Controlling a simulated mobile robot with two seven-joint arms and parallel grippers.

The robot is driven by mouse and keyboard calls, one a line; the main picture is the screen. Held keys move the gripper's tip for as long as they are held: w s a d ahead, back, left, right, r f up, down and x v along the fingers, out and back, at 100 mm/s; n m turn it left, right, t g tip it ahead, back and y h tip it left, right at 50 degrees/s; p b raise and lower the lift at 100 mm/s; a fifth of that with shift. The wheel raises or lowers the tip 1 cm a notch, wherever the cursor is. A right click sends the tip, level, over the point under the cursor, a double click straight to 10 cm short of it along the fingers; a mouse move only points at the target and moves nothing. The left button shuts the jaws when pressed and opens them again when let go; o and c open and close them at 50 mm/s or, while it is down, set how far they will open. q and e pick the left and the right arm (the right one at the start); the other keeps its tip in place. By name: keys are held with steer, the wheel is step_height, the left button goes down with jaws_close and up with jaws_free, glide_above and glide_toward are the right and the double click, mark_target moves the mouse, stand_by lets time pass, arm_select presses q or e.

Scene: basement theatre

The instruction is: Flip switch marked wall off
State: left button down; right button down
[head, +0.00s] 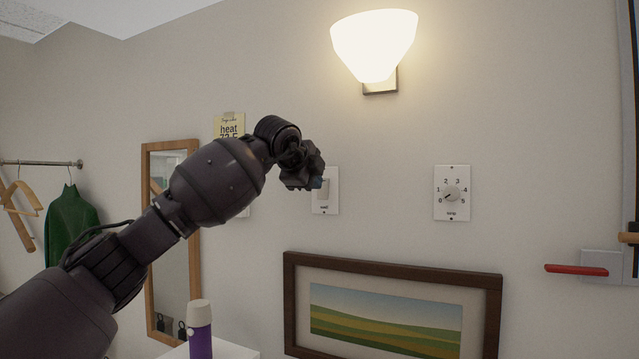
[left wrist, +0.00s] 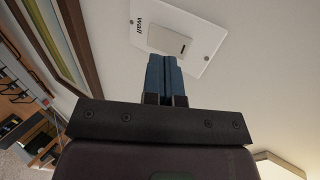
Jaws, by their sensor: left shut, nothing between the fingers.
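The switch plate marked "wall" (head: 333,203) is white and fixed to the wall in the middle of the head view. It also shows at the top of the left wrist view (left wrist: 203,28), with its rocker (left wrist: 165,41) and printed label. My left gripper (head: 319,183) is shut and empty, and it covers part of the plate in the head view. In the left wrist view its blue fingertips (left wrist: 164,62) are at the rocker's edge; I cannot tell whether they touch it. The wall lamp (head: 374,45) above is lit. My right gripper is not in view.
A dial plate (head: 452,193) is to the right of the switch. A framed landscape picture (head: 394,267) hangs below. A yellow note (head: 229,125) and a mirror (head: 170,240) are to the left. A purple bottle (head: 200,335) stands at the bottom, and a red handle (head: 577,270) is at right.

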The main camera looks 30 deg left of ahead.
arm_select(q)
steer(key=b+v, duration=0.1)
steer(key=v, duration=0.9)
steer(key=shift+r, duration=0.55)
